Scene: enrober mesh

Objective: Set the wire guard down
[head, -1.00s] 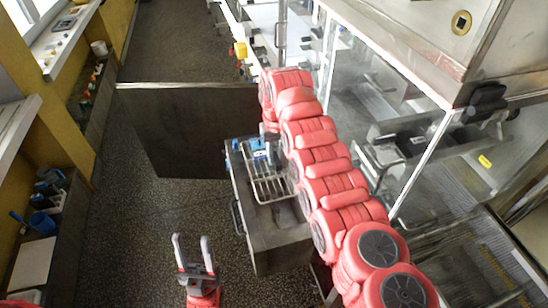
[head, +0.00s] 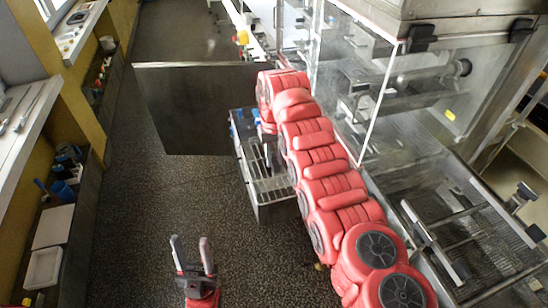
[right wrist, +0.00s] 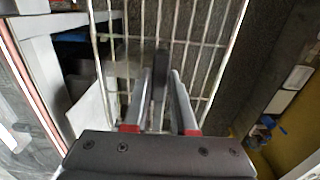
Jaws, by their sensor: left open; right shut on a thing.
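The wire guard (head: 272,186) is a pale metal grid over the top of the grey cart (head: 275,213), in the middle of the head view. It fills the upper middle of the right wrist view (right wrist: 205,43), its bars running between and beyond my fingers. My right gripper (right wrist: 160,80) is shut on the wire guard; in the head view its red arm hides part of it. I cannot tell whether the guard touches the cart top. My left gripper (head: 191,246) is open and empty, low over the floor left of the cart.
A dark flat panel (head: 195,105) stands left of the cart. A glass-sided machine with a mesh conveyor (head: 470,220) is at the right. Shelves with a blue cup (head: 63,190) and white trays (head: 43,268) line the left wall. The speckled floor between is clear.

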